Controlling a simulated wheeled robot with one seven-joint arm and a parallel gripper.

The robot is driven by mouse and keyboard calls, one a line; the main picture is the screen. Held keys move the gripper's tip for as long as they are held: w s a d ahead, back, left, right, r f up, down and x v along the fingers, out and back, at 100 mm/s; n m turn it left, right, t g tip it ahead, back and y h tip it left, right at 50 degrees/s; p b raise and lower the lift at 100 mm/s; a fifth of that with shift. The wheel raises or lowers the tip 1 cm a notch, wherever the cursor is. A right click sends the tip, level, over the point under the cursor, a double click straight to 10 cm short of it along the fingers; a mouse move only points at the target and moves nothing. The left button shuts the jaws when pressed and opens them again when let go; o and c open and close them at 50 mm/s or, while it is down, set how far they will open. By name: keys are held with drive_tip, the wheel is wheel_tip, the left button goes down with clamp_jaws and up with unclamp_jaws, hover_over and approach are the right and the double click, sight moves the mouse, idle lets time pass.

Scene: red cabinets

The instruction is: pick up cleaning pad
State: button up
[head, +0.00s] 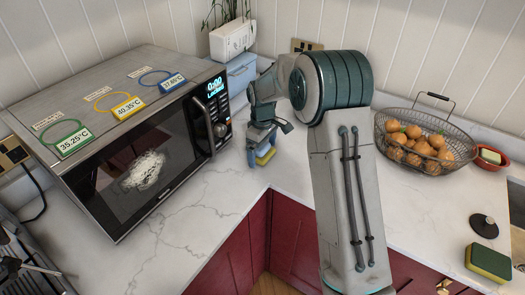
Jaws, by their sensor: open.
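My gripper (262,147) points down over the white counter, just right of the microwave. It is open. A larger green and yellow sponge pad (489,262) lies on the counter at the lower right, far from my gripper.
The microwave (130,130) has a white scribbled stain (145,170) on its door. A wire basket of onions (425,145), a red bowl (491,158) and a dark round lid (483,226) stand right. A white planter (232,40) is behind. Counter in front of the microwave is clear.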

drive_tip(key=c, duration=1)
drive_tip(key=shift+c, duration=0.2)
drive_tip(key=shift+r, duration=0.55)
wheel_tip(320, 180, up, 3)
drive_tip(key=shift+f+b, duration=0.1)
drive_tip(key=shift+b, duration=0.45)
drive_tip(key=s+d+r+b, duration=0.2)
drive_tip(key=s+d+r, duration=0.2)
drive_tip(key=d+r, duration=0.3)
drive_tip(key=d, duration=0.4)
drive_tip(key=shift+o, duration=0.5)
drive_tip(key=shift+s+r, duration=0.1)
